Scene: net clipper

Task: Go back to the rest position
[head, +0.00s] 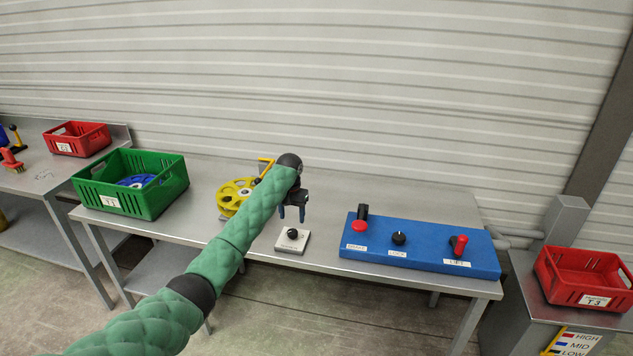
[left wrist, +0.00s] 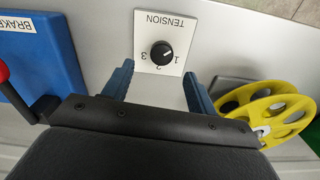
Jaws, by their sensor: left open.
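My left gripper (head: 291,213) is above the metal table, close to the tension dial plate (head: 292,241), with its fingers pointing down. In the left wrist view its two blue fingers (left wrist: 158,88) stand apart with nothing between them. The tension plate (left wrist: 176,30) lies beyond the fingertips, and its black knob (left wrist: 161,53) is apart from them. The knob's pointer seems to lie between the printed numbers, but I cannot tell exactly where. My right gripper is not in view.
A yellow wheel (head: 236,197) stands left of the dial, partly behind my arm. A blue control panel (head: 420,248) is at right. A green crate (head: 160,197) holds a blue wheel. Red crates (head: 78,138) and (head: 585,278) stand on side tables. The table's front edge is close.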

